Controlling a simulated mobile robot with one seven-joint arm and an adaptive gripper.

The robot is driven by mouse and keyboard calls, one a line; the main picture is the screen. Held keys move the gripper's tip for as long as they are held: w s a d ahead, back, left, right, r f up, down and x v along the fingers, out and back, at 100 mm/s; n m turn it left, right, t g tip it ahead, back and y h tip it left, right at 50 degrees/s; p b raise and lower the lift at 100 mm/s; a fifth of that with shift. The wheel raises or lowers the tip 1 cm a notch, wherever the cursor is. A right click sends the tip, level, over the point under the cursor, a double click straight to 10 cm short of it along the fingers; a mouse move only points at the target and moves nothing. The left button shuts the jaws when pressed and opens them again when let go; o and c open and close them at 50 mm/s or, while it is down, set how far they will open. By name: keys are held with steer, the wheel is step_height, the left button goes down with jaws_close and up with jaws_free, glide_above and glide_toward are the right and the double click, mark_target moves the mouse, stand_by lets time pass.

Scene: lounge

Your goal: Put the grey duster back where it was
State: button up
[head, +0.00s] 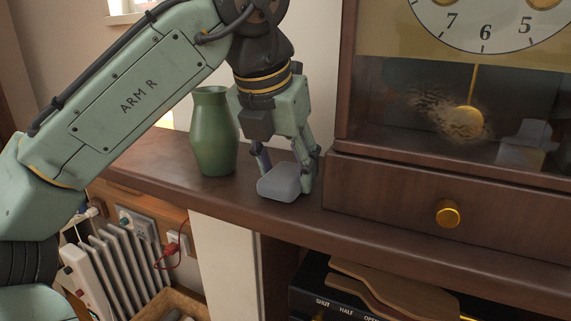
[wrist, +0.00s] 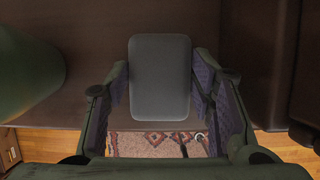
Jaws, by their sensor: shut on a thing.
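The grey duster (head: 280,183) is a rounded block at the front of the dark wooden shelf. My gripper (head: 287,172) points down from above and is shut on it, with one finger at each side. In the wrist view the duster (wrist: 160,78) sits upright in the picture between the two fingers (wrist: 160,90). It is at or just above the shelf top; I cannot tell whether it touches. Its underside is hidden.
A green vase (head: 212,135) stands close left of my gripper. The shelf (head: 160,160) ends at a front edge, with a white radiator (head: 108,268) below left.

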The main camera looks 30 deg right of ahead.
steer(key=o, duration=1.1)
steer(key=shift+f, duration=0.15)
steer(key=v, duration=1.2)
steer(key=shift+p, duration=0.45)
steer(key=shift+w, duration=0.1)
